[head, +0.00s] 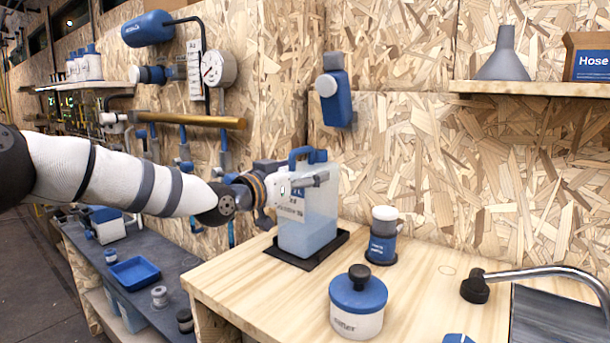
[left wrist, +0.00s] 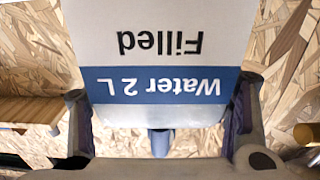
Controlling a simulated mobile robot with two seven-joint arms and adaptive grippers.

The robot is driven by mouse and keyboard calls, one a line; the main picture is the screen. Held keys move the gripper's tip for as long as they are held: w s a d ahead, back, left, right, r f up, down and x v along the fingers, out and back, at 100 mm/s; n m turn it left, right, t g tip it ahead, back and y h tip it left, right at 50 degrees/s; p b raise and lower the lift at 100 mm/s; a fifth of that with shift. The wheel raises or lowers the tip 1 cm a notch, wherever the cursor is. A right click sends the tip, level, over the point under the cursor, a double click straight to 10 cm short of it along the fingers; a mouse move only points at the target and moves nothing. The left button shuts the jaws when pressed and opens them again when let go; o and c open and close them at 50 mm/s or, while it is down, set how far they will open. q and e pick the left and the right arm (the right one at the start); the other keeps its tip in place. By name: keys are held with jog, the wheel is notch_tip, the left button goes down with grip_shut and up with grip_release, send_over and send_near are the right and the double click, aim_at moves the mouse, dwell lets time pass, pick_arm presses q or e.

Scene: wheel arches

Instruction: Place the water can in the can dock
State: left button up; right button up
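The water can (head: 308,228) is a translucent whitish jug with a blue handle and a label. It stands upright over the black can dock (head: 309,265), a shallow dark tray on the wooden counter. Its base lies within the dock's outline; I cannot tell whether it rests fully on it. My left gripper (head: 303,184) reaches in from the left, at the can's upper part. In the left wrist view the can's label (left wrist: 160,85) reads "Water 2 L Filled" upside down, with the fingers pressed close on both sides. My right gripper is not in view.
A blue-lidded white pot (head: 357,308) stands in front. A tap (head: 520,276) and sink are at right. A blue dispenser (head: 335,92) hangs on the wall above the can.

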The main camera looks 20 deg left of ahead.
pick_arm(q)
jog(key=o, duration=0.4)
jog(key=shift+w, duration=0.2)
jog(key=shift+o, duration=0.2)
jog(key=shift+r, duration=0.1)
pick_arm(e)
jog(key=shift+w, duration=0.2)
pick_arm(q)
jog(key=shift+s, duration=0.1)
jog(key=p+v, duration=0.1)
jog(key=v, duration=0.2)
jog(key=r+v, duration=0.1)
jog(key=v, duration=0.2)
jog(key=shift+r+p, duration=0.15)
jog(key=shift+p, duration=0.2)
send_near(290, 170)
jog(key=shift+w+d+f, duration=0.15)
jog(key=shift+w+f, duration=0.25)
jog(key=shift+w, duration=0.15)
jog(key=shift+w+d+f, duration=0.2)
jog(key=shift+w+f, duration=0.15)
jog(key=shift+w, duration=0.2)
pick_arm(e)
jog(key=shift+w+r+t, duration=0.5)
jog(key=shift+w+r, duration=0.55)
